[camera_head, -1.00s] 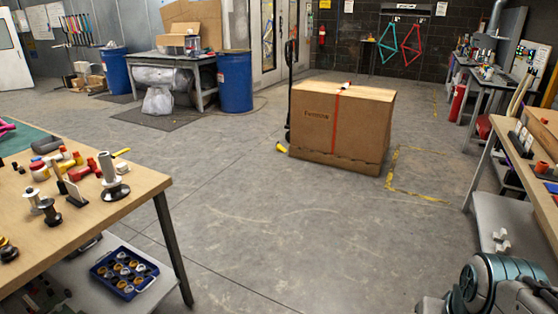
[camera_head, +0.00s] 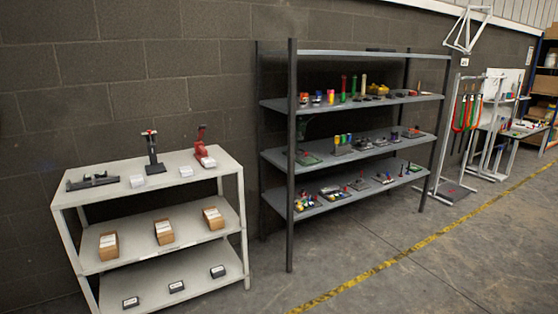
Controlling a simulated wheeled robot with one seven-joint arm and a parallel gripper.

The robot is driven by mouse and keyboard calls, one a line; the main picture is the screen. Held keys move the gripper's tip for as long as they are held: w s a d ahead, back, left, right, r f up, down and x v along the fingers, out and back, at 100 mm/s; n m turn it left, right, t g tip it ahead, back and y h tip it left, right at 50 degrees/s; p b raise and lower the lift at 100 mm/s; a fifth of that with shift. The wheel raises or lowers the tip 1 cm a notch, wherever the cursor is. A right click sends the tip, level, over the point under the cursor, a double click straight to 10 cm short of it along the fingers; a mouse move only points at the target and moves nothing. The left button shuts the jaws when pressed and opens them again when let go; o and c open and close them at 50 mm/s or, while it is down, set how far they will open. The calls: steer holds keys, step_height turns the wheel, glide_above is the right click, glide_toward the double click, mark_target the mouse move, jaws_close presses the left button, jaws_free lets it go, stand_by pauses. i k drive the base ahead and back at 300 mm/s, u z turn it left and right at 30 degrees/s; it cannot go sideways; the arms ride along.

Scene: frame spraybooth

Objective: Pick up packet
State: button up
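No single thing in view can be told for sure as the packet. The closest candidates are small brown boxes with white contents on the middle shelf of the white rack at the left: a left box (camera_head: 108,246), a middle box (camera_head: 164,232) and a right box (camera_head: 213,218). Small dark items with white labels, such as one (camera_head: 176,287), lie on the shelf below. Small white blocks, such as one (camera_head: 137,181), lie on the top shelf. My gripper is not in view.
The white rack (camera_head: 232,164) stands against a dark block wall. A dark shelf unit (camera_head: 291,150) with several small parts stands right of it. Farther right are a stand with hanging tools (camera_head: 467,112) and a bench. The floor by the yellow line (camera_head: 400,255) is clear.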

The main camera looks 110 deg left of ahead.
mark_target(208, 162)
steer(key=u, duration=4.05)
steer(key=i, duration=0.6)
steer(key=z, duration=0.65)
steer(key=i, duration=2)
steer(key=u, duration=0.25)
steer(key=i, duration=1.7)
steer(key=u, duration=1.5)
steer(key=i, duration=0.75)
steer(key=u, duration=0.3)
